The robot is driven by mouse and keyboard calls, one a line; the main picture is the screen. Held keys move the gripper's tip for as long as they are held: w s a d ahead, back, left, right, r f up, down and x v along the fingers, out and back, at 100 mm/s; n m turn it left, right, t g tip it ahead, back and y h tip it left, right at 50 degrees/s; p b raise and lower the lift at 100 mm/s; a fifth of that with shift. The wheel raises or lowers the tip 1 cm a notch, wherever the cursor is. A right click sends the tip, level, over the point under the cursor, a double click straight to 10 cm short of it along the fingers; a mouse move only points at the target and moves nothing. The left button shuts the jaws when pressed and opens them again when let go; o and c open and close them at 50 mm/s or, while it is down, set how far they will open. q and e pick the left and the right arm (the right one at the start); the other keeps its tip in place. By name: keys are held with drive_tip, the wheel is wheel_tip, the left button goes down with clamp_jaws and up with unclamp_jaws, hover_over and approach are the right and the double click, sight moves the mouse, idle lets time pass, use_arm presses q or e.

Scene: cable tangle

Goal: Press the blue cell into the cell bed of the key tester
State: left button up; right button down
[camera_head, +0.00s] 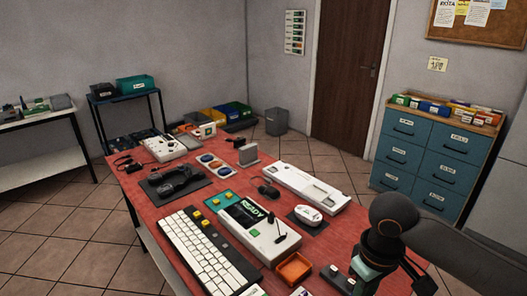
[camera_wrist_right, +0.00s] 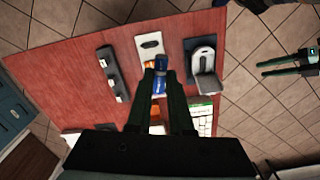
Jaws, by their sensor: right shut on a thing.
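My right gripper (camera_wrist_right: 161,78) is shut on the blue cell (camera_wrist_right: 160,84) and holds it between its fingertips. A small white unit (camera_wrist_right: 150,42) with a dark oval, which looks like the key tester, lies just beyond the fingertips. An orange-brown patch shows between the cell and this unit; I cannot tell whether they touch. The cell bed is not clearly visible. In the head view my right arm (camera_head: 390,225) reaches down over the near right of the table, and the cell is hidden there. My left gripper (camera_wrist_right: 287,65) shows at the right of the wrist view, open and empty, off the table.
A dark rail with white pieces (camera_wrist_right: 111,72) lies on one side of the white unit, and a dark pad with a white device (camera_wrist_right: 204,62) on the other. An orange tray (camera_head: 294,267), a keyboard (camera_head: 208,250) and a READY device (camera_head: 255,228) crowd the red table (camera_head: 335,235).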

drive_tip(key=m, duration=0.1)
drive_tip(key=s+r+m, duration=0.1)
drive_tip(key=m, duration=0.1)
drive_tip(key=s+d+m, duration=0.1)
drive_tip(key=shift+s+r+m, duration=0.15)
drive_tip(key=shift+r+m, duration=0.15)
drive_tip(key=shift+r, duration=0.05)
drive_tip(key=shift+s+m, duration=0.25)
drive_tip(key=shift+m, duration=0.05)
drive_tip(key=shift+r, duration=0.1)
drive_tip(key=shift+a, duration=0.15)
